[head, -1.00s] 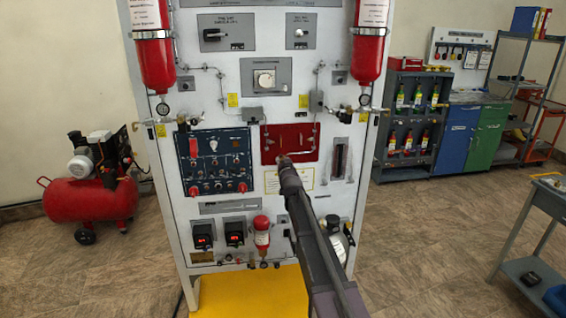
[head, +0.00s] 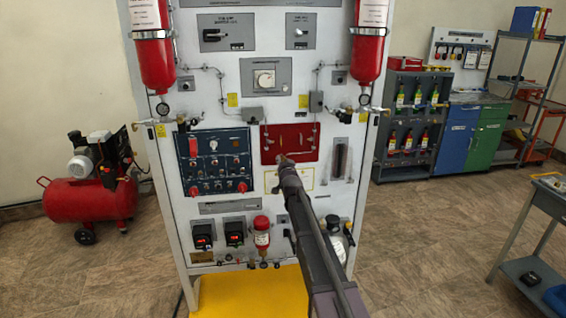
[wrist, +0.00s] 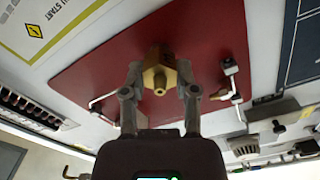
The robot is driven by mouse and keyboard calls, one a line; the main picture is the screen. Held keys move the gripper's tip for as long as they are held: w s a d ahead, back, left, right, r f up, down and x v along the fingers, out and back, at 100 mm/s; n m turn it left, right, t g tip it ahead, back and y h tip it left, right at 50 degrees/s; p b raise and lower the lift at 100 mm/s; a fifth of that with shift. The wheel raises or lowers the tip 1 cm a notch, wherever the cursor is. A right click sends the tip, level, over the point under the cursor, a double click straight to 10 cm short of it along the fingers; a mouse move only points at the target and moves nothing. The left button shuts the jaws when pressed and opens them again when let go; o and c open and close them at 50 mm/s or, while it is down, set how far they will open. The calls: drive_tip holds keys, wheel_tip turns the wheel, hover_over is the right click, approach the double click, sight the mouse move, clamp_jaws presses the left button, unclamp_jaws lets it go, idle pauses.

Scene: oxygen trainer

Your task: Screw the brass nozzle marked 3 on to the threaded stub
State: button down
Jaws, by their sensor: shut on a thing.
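In the wrist view, a brass nozzle (wrist: 158,58) with a hexagonal body and a round bore is between the two fingertips of my gripper (wrist: 160,75). My gripper is shut on it from both sides. The nozzle is in front of a red panel (wrist: 100,85). Whether it touches the panel or a stub I cannot tell. No number shows on it. The threaded stub is not seen; the nozzle may cover it. In the head view, my gripper (head: 283,161) is at the lower left of the red panel (head: 303,143), too small to show the nozzle.
Bent metal handles (wrist: 103,101) stick out of the red panel on both sides of my fingers. A blue control panel (head: 214,162) with knobs is to the left in the head view. A red fire-extinguisher-like bottle (head: 262,232) and a grey cylinder (head: 336,240) are low down.

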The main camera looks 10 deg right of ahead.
drive_tip(key=shift+m, duration=1.7)
drive_tip(key=shift+m, duration=0.6)
drive_tip(key=shift+c, duration=1.9)
unclamp_jaws()
drive_tip(key=shift+s, duration=1.9)
